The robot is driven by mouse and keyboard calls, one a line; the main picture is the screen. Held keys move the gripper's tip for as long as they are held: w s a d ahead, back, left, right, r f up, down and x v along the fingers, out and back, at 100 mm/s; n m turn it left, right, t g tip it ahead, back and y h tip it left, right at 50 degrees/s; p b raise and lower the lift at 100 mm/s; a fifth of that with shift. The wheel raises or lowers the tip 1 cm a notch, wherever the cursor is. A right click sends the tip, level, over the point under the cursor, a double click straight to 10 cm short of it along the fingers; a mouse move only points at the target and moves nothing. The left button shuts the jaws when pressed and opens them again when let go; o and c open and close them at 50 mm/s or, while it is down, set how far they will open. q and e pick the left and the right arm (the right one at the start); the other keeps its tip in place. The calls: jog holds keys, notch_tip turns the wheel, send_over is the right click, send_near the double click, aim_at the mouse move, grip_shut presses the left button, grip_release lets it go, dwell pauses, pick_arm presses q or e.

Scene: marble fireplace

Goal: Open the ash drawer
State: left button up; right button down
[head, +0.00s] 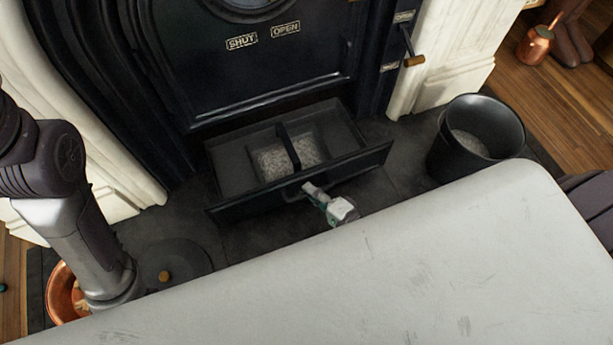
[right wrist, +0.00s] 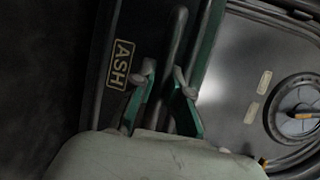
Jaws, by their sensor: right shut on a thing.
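The ash drawer (head: 235,166) stands pulled out from under the black fireplace door in the head view. It is divided by a bar, and grey ash (head: 287,157) lies inside. Its front, with an ASH plate (right wrist: 121,65), shows in the right wrist view. My right gripper (head: 315,190) is at the drawer's front and shut on the dark bar handle (head: 291,191). In the right wrist view, the fingers (right wrist: 163,85) lie on either side of the handle. My left arm comes in at the left; its gripper is not visible.
A black bucket (head: 446,150) of ash stands right of the drawer. A round dark lid (head: 190,256) and a copper pot (head: 62,290) are at lower left. A lever with a wooden grip (head: 414,61) is beside the door. Bare dark hearth lies around the drawer.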

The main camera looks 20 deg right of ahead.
jog(key=shift+s+r, duration=0.15)
jog(key=shift+s, duration=0.8)
jog(key=c, duration=1.1)
grip_release()
jog(key=shift+c, duration=0.2)
